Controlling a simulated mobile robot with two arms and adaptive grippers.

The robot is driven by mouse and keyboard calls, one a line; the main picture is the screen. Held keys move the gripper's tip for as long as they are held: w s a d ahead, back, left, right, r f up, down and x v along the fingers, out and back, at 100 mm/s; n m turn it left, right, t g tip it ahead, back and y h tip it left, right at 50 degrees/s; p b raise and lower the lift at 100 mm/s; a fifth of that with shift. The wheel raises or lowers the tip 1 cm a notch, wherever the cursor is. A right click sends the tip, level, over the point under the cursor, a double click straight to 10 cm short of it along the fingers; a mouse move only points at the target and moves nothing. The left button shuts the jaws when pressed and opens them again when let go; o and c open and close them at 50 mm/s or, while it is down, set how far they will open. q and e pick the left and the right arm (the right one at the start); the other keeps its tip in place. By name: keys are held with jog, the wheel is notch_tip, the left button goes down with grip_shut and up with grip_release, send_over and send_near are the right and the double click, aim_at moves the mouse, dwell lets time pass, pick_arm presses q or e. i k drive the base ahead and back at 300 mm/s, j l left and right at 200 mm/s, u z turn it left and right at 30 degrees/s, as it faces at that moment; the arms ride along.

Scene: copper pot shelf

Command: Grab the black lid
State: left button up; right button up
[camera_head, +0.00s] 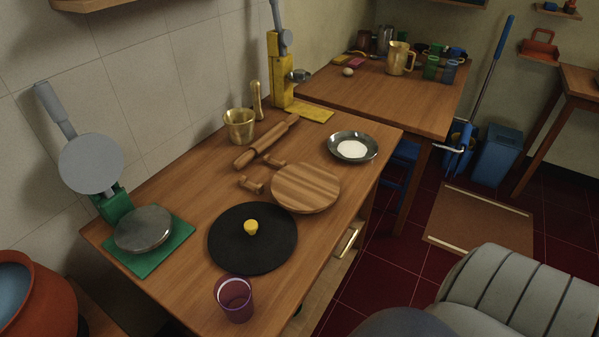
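The black lid (237,250) lies flat near the front of the wooden counter. It is a round, dark disc with a small yellow knob (251,227) at its middle. Nothing covers it, and a purple cup (234,299) stands close to its near edge. Neither of my grippers shows in the head view. A grey ribbed part of my own body fills the lower right corner.
A green press with a metal plate (143,229) stands left of the lid. A round wooden board (306,187), a rolling pin (266,143), a brass mortar (239,126) and a metal plate with white contents (352,147) lie behind it. An orange pot (40,299) is at lower left.

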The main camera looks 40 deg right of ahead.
aim_at(255, 238)
jog(key=z, duration=0.8)
jog(key=k+j+u, duration=0.15)
jog(key=k+u, duration=0.2)
jog(key=k+j+u, duration=0.2)
jog(key=u, duration=0.15)
